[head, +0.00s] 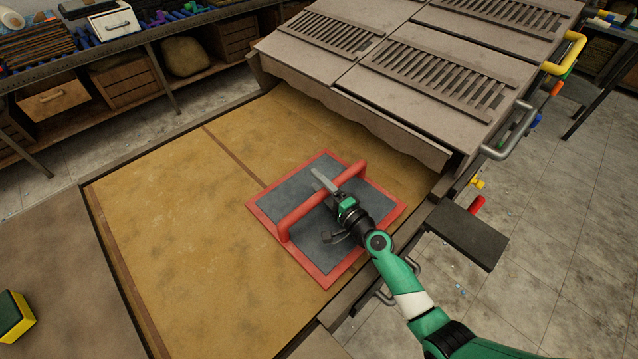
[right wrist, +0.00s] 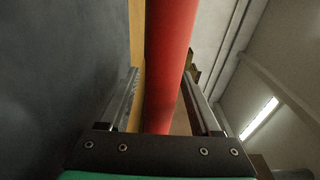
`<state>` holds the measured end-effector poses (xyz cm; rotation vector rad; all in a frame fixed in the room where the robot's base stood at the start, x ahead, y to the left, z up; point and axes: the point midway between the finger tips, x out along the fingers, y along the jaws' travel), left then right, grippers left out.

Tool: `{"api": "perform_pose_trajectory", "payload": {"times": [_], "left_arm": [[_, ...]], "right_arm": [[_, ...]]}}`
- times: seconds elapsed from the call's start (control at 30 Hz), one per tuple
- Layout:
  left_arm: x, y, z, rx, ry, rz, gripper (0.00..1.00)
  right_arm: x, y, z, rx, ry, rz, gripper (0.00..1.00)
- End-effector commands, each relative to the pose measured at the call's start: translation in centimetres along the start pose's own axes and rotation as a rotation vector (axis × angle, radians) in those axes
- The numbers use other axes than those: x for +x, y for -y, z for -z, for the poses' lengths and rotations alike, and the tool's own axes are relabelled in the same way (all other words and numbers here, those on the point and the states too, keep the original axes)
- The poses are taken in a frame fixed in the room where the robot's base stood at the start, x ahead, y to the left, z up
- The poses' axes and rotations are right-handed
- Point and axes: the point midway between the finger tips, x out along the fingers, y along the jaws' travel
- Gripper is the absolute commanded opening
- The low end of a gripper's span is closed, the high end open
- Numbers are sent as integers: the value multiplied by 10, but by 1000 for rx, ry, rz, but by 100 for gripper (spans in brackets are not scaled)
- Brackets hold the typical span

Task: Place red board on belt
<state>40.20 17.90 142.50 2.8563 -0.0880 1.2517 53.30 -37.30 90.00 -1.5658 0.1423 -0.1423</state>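The red board (head: 330,274) has a red rim, a dark grey panel and a raised red bar handle (head: 300,215). In the head view it appears to lie flat on the ochre belt (head: 180,245), towards its right side. My right gripper (head: 325,182) reaches over the board at the handle. In the right wrist view, the handle (right wrist: 168,60) passes between the two fingers of this gripper (right wrist: 160,85), with a gap visible on the left. The fingers are apart, not closed on it. The lower finger is hidden in the head view. My left gripper is not in view.
A grey slatted machine hood (head: 390,75) stands over the far end of the belt. A dark side plate (head: 468,234) juts out at the right. A yellow-and-black block (head: 14,316) lies at lower left. The belt is clear left of the board.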

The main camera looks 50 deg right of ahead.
Motion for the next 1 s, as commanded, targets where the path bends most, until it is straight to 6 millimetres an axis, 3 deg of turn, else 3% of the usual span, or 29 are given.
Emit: {"api": "perform_pose_trajectory", "payload": {"times": [0.23, 0.7, 0.83, 1.0], "left_arm": [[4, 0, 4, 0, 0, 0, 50], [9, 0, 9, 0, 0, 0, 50], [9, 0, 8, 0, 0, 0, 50], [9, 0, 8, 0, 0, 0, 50]], "right_arm": [[-4, 3, 0, 1, -1, -1, 64], [-106, 1, 1, 1, -2, -1, 64], [-118, 2, 0, 0, 0, 0, 64], [-120, 3, 0, -1, 1, 0, 64]]}}
